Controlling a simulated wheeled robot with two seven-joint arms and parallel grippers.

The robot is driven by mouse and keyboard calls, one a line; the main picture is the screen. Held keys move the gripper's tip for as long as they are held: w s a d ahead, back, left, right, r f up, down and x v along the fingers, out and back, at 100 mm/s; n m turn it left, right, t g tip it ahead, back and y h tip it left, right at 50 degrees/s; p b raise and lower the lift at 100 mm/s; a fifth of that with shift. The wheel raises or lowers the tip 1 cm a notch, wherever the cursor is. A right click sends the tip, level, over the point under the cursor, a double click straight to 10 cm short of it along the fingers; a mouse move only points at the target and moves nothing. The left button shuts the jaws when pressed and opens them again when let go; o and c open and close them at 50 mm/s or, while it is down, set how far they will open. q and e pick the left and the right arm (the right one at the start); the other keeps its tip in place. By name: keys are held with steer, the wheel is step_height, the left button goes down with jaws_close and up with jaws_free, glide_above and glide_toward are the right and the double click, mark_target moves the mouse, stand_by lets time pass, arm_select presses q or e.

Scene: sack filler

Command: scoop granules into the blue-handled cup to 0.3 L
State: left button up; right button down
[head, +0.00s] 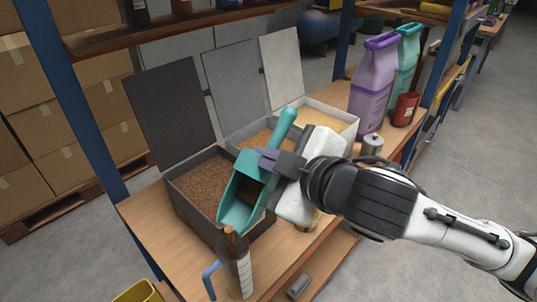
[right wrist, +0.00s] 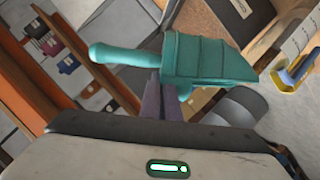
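My right gripper (head: 272,160) is shut on the handle end of a teal scoop (head: 240,200), which also shows in the right wrist view (right wrist: 205,62). The scoop is tilted, with dark granules inside and its lower lip just above the clear cup (head: 243,272) with the blue handle (head: 210,280). Brown granules show at the cup's top, below the lip; whether they are falling or lying there I cannot tell. The cup's level against its marks is too small to read. Behind the scoop is a dark bin (head: 176,195) of brown granules. My left gripper is not in view.
Two more lidded bins, one pale (head: 350,122), stand behind on the wooden bench (head: 150,228). A purple jug (head: 372,85), a teal jug (head: 408,60) and a red can (head: 404,110) stand at the back right. A yellow container (head: 138,292) is at the lower left.

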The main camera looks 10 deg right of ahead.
steer(key=shift+s+a+r+n+t, duration=0.3)
steer(key=shift+a, duration=0.05)
steer(key=shift+r+m+g+y+p, duration=0.9)
steer(key=shift+r+m+g+p, duration=0.55)
steer(key=shift+m, duration=0.25)
